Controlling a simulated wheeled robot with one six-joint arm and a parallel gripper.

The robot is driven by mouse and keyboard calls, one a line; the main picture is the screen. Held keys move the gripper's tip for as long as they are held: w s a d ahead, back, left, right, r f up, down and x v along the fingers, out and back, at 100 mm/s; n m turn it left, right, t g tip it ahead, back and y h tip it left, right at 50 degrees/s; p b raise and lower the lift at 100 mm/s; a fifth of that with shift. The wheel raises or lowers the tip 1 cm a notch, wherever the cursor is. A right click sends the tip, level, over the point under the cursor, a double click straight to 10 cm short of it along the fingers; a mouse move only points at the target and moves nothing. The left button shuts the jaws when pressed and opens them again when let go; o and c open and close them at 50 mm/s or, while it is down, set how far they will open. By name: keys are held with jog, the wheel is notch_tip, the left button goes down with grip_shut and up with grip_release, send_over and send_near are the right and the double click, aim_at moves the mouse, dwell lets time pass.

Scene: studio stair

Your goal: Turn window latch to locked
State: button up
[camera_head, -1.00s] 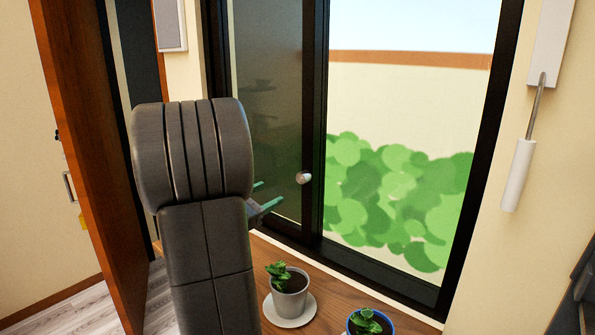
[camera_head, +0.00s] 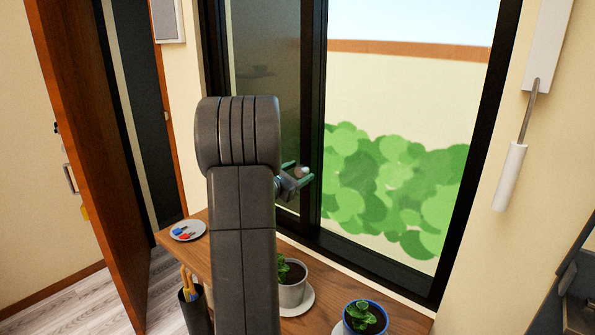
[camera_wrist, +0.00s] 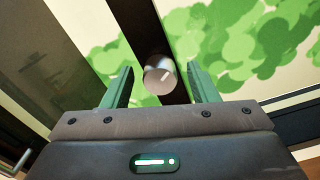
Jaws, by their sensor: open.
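The window latch is a small round silvery knob with a pale line mark on its face, set on the dark window frame. In the wrist view the latch (camera_wrist: 159,75) sits between the green fingers of my gripper (camera_wrist: 160,88), with a gap on each side. The mark on it slants. In the head view the latch (camera_head: 301,171) shows small, close to the fingertips of my gripper (camera_head: 297,174). My gripper is open and empty. I cannot tell how far the fingertips reach past the knob's face.
A wooden shelf (camera_head: 232,250) below the window holds a plate (camera_head: 188,230) with small coloured items, a grey-potted plant (camera_head: 291,285) and a blue-potted plant (camera_head: 366,318). A white handle (camera_head: 510,178) hangs at the right.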

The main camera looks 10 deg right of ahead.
jog(key=c, duration=1)
jog(key=shift+f+m+b, duration=0.15)
jog(key=shift+m+b, duration=0.15)
jog(key=shift+b, duration=0.6)
jog(key=shift+f+m+b, duration=0.15)
jog(key=shift+m+b, duration=0.25)
jog(key=shift+b, duration=0.8)
jog(key=m+b, duration=0.2)
jog(key=b, duration=0.4)
jog(key=shift+f, duration=0.1)
jog(key=m+b, duration=0.3)
jog(key=b, duration=0.3)
jog(key=shift+r+b, duration=0.2)
jog(key=shift+b, duration=0.1)
jog(key=shift+r+m+b, duration=0.15)
jog(key=shift+m+b, duration=0.15)
jog(key=shift+b, duration=0.05)
